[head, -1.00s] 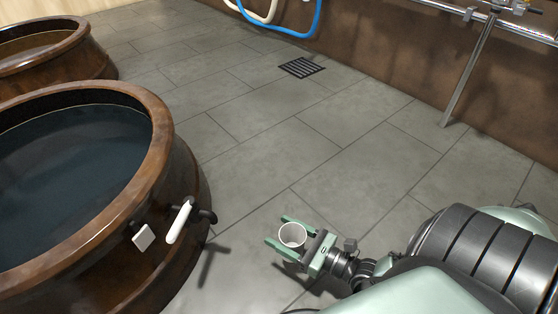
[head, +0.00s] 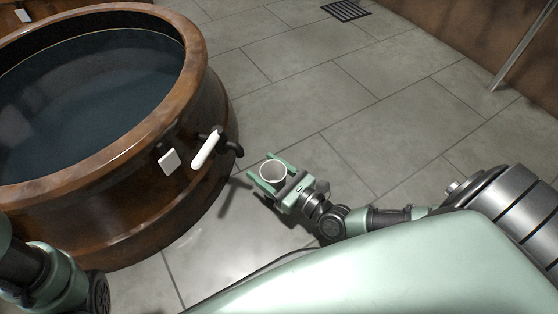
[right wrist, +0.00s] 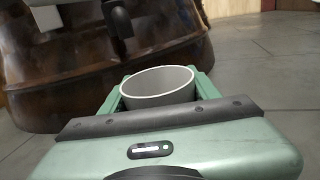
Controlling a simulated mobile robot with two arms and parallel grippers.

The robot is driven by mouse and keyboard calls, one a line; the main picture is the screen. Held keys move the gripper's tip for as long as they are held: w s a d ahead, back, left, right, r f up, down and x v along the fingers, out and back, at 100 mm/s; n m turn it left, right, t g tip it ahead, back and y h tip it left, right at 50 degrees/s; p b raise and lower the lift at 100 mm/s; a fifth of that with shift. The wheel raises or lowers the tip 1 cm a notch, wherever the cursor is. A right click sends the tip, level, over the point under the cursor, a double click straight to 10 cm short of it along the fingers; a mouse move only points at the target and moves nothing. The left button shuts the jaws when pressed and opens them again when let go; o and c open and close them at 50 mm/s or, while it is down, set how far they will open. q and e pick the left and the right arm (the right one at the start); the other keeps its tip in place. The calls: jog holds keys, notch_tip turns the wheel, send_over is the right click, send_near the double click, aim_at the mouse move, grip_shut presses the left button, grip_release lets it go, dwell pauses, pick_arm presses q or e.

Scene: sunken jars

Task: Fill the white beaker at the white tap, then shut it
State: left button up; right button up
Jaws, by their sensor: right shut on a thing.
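The white beaker (head: 272,172) is upright between the green fingers of my right gripper (head: 268,174), which is shut on it. The beaker's open mouth also shows in the right wrist view (right wrist: 158,82); I see no water in it. The white tap (head: 206,149) sticks out of the side of the large brown jar, with a white lever and a dark spout. The beaker is to the right of the spout and slightly below it in the head view, apart from it. In the right wrist view the spout (right wrist: 118,18) hangs ahead, left of the beaker. No water stream shows. My left gripper is out of view.
The brown jar (head: 217,98) holds dark water and fills the left of the head view. A white square tag (head: 169,161) is beside the tap. A floor drain (head: 346,11) lies at the back. The tiled floor (head: 330,95) is clear to the right.

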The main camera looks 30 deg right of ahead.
jog(key=w+a, duration=0.1)
jog(key=w, duration=0.1)
jog(key=w+a, duration=0.3)
jog(key=a, duration=0.1)
jog(key=shift+w+a+f, duration=0.1)
jog(key=shift+w+f, duration=0.25)
jog(key=shift+w, duration=0.05)
jog(key=shift+w+a+f, duration=0.2)
jog(key=shift+w, duration=0.05)
jog(key=shift+f+b, duration=0.65)
jog(key=shift+b, duration=0.4)
jog(key=shift+f, duration=0.2)
jog(key=o, duration=1.7)
jog(key=shift+c, duration=0.2)
jog(key=shift+s, duration=0.15)
jog(key=p+v, duration=0.3)
jog(key=v, duration=0.4)
jog(key=shift+d+r, duration=0.1)
jog(key=shift+s+d, duration=0.1)
jog(key=shift+s, duration=0.25)
